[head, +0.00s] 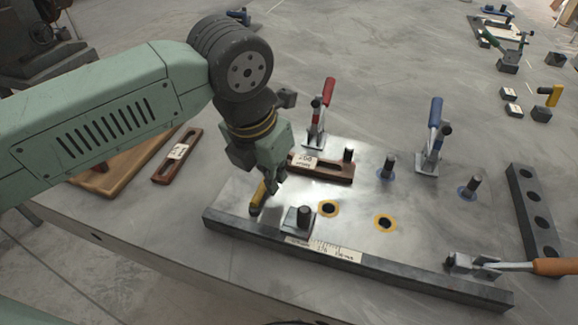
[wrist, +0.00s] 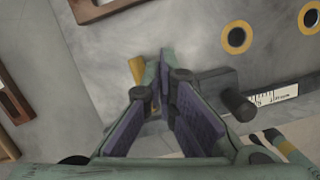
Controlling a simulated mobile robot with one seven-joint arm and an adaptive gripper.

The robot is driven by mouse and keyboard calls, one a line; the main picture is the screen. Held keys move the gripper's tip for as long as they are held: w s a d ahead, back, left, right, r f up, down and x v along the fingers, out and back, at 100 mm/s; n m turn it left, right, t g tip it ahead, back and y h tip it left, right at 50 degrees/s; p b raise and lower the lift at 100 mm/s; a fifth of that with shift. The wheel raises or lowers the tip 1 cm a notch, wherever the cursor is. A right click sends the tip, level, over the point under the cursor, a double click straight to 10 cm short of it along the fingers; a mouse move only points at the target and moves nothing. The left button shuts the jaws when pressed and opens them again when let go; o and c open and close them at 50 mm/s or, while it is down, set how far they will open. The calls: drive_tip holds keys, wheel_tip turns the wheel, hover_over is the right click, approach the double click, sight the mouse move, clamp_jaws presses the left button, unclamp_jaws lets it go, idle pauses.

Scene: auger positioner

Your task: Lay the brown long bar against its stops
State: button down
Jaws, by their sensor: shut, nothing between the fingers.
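One brown bar (head: 320,168), with a slot and a white label, lies on the metal plate (head: 345,215) beside the red-handled clamp. Part of it shows at the top of the wrist view (wrist: 100,8). A second slotted brown bar (head: 177,155) lies on the table left of the plate; I cannot tell which is the long one. Dark posts (head: 388,166) and a small block with a post (head: 298,220) stand on the plate. My gripper (head: 271,188) is shut and empty, low over the plate's left part beside a yellow handle (head: 257,195). In the wrist view its fingertips (wrist: 165,75) meet.
A dark rail (head: 400,276) with a ruled scale edges the plate's front. Red (head: 320,110), blue (head: 434,135) and orange-handled (head: 510,266) clamps stand around. A bar with holes (head: 533,210) is at right. A wooden board (head: 120,170) lies left, partly behind my arm.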

sight(296, 175)
drive_tip(key=shift+x, duration=1.1)
drive_tip(key=w+d, duration=0.1)
drive_tip(key=w+d+p, duration=0.1)
drive_tip(key=shift+w+f, duration=0.2)
drive_tip(key=shift+w, duration=0.05)
drive_tip(key=shift+w+d+f, duration=0.1)
drive_tip(key=shift+w+d, duration=0.1)
drive_tip(key=shift+w, duration=0.25)
drive_tip(key=shift+f, duration=0.1)
drive_tip(key=shift+w+d+f+b, duration=0.1)
drive_tip(key=shift+w+d+b, duration=0.3)
drive_tip(key=shift+b, duration=0.45)
drive_tip(key=shift+w, duration=0.2)
drive_tip(key=shift+r, duration=0.2)
